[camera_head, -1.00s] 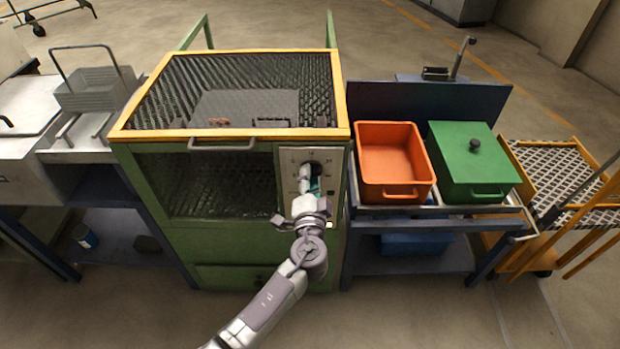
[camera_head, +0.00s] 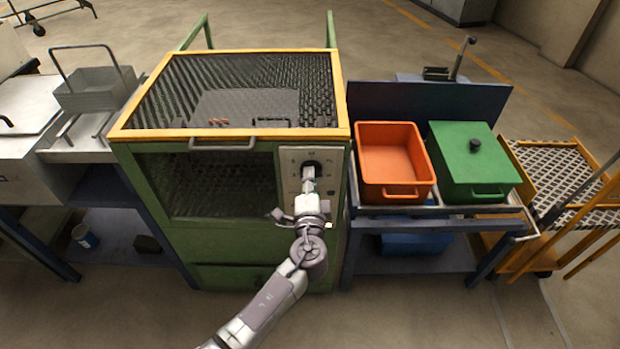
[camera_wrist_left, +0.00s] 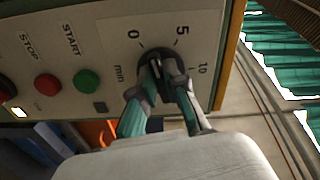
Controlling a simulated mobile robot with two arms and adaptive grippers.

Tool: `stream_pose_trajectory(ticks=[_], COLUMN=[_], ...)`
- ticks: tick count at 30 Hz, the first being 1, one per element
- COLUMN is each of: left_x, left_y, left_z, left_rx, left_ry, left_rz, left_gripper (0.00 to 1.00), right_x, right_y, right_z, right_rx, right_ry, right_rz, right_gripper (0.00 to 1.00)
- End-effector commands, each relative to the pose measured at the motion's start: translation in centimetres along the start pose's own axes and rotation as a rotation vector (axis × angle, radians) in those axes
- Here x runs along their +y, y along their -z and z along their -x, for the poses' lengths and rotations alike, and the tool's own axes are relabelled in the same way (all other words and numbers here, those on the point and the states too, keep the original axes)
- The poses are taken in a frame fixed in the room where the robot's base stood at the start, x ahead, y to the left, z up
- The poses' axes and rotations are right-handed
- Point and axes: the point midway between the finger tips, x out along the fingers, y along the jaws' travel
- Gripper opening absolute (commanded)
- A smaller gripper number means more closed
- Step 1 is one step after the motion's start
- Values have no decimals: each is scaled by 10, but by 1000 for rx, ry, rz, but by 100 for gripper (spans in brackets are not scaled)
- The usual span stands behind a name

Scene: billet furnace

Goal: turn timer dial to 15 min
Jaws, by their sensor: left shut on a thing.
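The timer dial (camera_wrist_left: 155,62) is a dark round knob on a pale control panel (camera_wrist_left: 110,22), with the numbers 0, 5 and 10 and the word min around it. My left gripper (camera_wrist_left: 160,88) is shut on the dial, one finger on each side. The fingers hide part of the dial, and I cannot tell which mark it points to. In the head view the left gripper (camera_head: 309,178) reaches up to the dial (camera_head: 313,166) on the furnace front. My right gripper is not in view.
A green START button (camera_wrist_left: 87,81) and a red STOP button (camera_wrist_left: 47,86) sit beside the dial. The green furnace (camera_head: 230,240) has a mesh top and a front handle. An orange bin (camera_head: 392,190) and a green lidded box (camera_head: 474,175) stand to its right.

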Motion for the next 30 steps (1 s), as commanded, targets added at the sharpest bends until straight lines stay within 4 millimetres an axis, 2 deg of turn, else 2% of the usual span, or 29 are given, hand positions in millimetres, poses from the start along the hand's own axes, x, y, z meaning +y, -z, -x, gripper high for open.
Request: stream_pose_trajectory(ticks=[14,30], left_x=[-2,-3], left_y=[1,2], left_z=[0,1], left_rx=[1,2], left_ry=[-1,-2], left_rz=[-456,-971], left_gripper=[0,0], right_x=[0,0], right_y=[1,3], right_z=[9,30], right_rx=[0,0], right_ry=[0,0], right_rz=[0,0], right_gripper=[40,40])
